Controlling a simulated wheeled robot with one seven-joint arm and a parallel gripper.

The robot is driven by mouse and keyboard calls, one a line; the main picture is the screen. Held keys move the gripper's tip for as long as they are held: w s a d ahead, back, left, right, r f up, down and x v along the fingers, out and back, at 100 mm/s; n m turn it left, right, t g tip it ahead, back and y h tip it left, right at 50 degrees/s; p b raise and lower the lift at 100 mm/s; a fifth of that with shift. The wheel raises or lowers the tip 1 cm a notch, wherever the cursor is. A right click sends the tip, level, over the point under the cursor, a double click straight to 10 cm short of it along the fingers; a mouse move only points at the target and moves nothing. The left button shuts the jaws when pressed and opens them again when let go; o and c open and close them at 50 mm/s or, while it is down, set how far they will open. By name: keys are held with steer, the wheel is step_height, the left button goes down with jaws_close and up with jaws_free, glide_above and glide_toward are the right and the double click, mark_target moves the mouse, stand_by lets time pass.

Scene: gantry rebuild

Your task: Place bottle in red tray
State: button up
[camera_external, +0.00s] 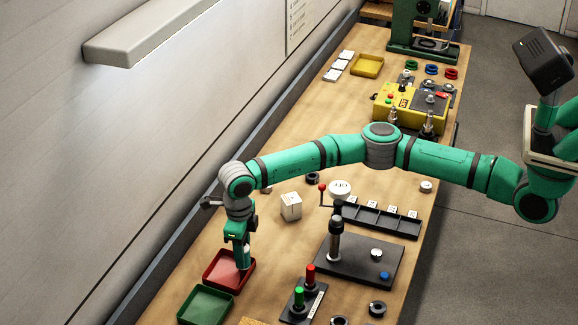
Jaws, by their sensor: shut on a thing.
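The red tray (222,281) lies on the bench at the lower left, just behind a green tray. My gripper (244,262) points down over the right part of the red tray, with its fingers shut. It is shut on a small pale thing, likely the bottle (246,250), which shows only in part between the fingers. I cannot tell whether the bottle touches the tray floor.
A green tray (194,312) sits in front of the red one. A pale cube (291,206) stands behind it to the right. A dark plate (373,264) with a post and a box with red and green knobs (301,312) stand to the right.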

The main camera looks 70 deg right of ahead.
steer(key=shift+f, duration=0.35)
steer(key=o, duration=1.1)
steer(key=shift+c, duration=0.2)
steer(key=shift+r, duration=0.1)
step_height(320, 180, up, 13)
steer(key=shift+a, duration=0.1)
